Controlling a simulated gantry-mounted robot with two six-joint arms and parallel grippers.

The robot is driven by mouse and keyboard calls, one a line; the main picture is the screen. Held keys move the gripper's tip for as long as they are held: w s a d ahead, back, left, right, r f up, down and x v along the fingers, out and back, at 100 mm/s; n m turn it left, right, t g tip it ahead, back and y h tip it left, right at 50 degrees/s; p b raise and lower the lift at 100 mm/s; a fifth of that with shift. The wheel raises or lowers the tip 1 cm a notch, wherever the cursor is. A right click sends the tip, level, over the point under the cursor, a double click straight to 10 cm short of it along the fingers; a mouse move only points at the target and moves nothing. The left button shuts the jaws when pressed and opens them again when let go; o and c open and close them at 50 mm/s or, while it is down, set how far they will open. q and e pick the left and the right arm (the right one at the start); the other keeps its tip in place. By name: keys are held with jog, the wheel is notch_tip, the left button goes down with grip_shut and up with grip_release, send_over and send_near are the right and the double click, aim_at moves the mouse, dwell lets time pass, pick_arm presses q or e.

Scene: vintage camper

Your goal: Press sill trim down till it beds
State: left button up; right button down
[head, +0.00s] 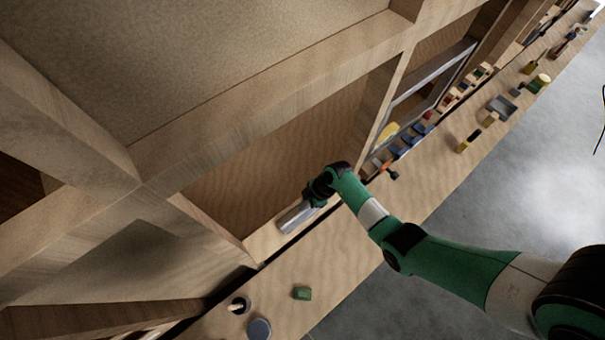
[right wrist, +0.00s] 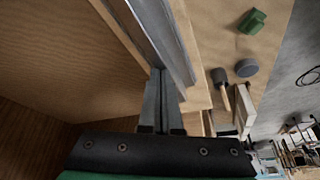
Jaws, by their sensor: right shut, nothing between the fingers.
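The sill trim (head: 296,216) is a short grey metal strip on the wooden sill of the opening in the camper frame. In the right wrist view the trim (right wrist: 162,30) runs from the top edge down to my fingers. My right gripper (head: 313,202) is at the strip's far end in the head view. In the right wrist view its closed fingers (right wrist: 159,74) meet or nearly meet the trim, with nothing between them. I cannot tell whether they touch, or whether the trim is fully bedded. My left gripper is not in view.
A workbench runs along the frame. A green block (head: 301,293), a grey round piece (head: 259,329) and a handled tool (head: 238,305) are near its front. Blue clamps (head: 405,145) and other tools lie farther along. Wooden frame members (head: 150,185) border the opening.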

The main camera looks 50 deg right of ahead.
jog(key=shift+f, duration=0.15)
notch_tip(320, 180, up, 3)
jog(key=p, duration=0.3)
jog(key=shift+r, duration=2.1)
